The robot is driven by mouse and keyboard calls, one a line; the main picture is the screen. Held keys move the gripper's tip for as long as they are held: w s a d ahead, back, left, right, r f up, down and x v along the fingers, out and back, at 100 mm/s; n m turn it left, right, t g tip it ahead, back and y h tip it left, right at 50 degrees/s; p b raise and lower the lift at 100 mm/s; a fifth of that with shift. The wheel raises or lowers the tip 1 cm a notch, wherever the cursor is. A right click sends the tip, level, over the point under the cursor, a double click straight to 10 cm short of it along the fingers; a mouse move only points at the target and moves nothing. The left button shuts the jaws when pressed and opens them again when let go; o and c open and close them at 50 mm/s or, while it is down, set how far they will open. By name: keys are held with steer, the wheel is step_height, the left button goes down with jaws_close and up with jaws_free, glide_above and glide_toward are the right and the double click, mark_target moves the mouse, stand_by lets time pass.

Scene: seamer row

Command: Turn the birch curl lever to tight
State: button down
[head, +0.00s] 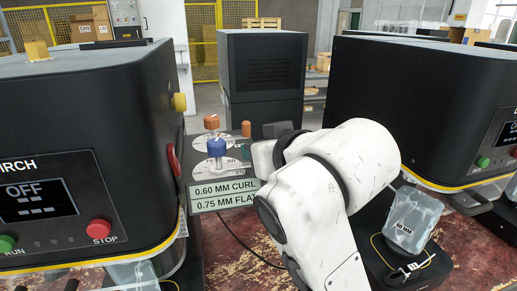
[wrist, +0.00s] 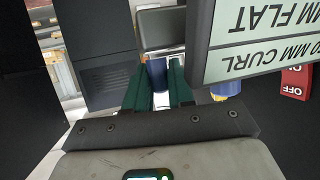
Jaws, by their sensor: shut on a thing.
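The black machine (head: 75,110) at left in the head view has a label ending in "IRCH" and a screen reading OFF. Beside it, a dial panel carries a blue-capped lever (head: 216,147) in front and orange-capped levers (head: 211,122) behind. My gripper (wrist: 158,85) shows in the wrist view with its green fingers shut on a blue-capped lever (wrist: 157,72). Another blue cap (wrist: 224,91) is to its right, apart from the fingers. In the head view my arm hides the held lever. Its label and pointer setting cannot be read.
A sign (head: 224,194) reading "0.60 MM CURL, 0.75 MM FLAT" stands in front of the levers, close to my gripper in the wrist view. A red OFF part (wrist: 295,82) is at far right there. A second black machine (head: 430,95) stands right of my arm.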

steer(key=c, duration=1)
jaws_free()
steer(key=shift+c, duration=0.2)
steer(key=v, duration=1.1)
steer(key=shift+w+f, duration=0.1)
